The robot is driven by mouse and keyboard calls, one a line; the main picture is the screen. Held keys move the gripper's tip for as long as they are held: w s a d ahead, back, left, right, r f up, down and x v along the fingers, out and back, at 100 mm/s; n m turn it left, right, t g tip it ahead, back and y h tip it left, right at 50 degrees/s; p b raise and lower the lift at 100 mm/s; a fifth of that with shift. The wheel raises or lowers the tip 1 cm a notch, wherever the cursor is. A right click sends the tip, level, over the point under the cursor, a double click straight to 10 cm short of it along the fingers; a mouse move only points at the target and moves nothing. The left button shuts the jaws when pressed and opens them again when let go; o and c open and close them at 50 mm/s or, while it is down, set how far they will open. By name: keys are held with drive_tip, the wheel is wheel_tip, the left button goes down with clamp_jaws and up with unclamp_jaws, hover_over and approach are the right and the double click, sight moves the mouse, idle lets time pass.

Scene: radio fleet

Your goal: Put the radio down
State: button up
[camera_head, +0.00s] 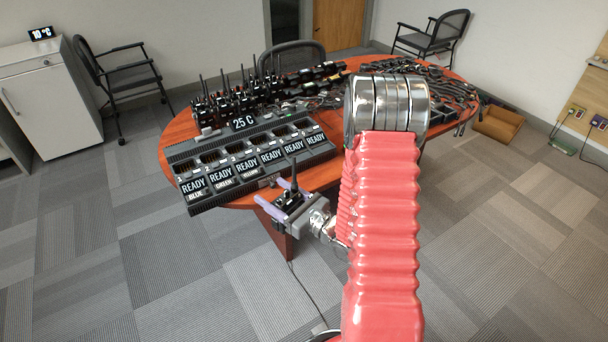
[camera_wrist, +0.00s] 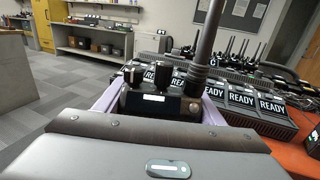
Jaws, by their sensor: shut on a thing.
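My gripper (camera_head: 287,205) is shut on a black radio (camera_head: 291,190) with a stub antenna, held upright at the front edge of the table. In the wrist view the radio (camera_wrist: 165,98) shows its knobs and thick antenna between the pale purple fingers. The charger bank (camera_head: 250,158) lies just behind and left of the radio, with several slots and READY labels; some front labels read BLUE and GREEN. In the wrist view the charger bank (camera_wrist: 262,103) is beyond the radio to the right. The lower part of the radio is hidden by my gripper.
Several upright radios (camera_head: 235,100) stand at the back of the red-brown table (camera_head: 180,128). Tangled black cables and gear (camera_head: 445,85) cover its right side. A white cabinet (camera_head: 50,95) and chairs (camera_head: 125,75) stand around. Carpet in front is clear.

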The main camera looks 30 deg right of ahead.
drive_tip(key=a+f+n+g+y, duration=0.1)
drive_tip(key=a+f, duration=0.4)
drive_tip(key=a, duration=0.5)
drive_tip(key=shift+s+a+n+y, duration=0.15)
drive_tip(key=shift+s+n+y, duration=0.1)
drive_tip(key=shift+n+y, duration=0.4)
drive_tip(key=shift+m, duration=0.25)
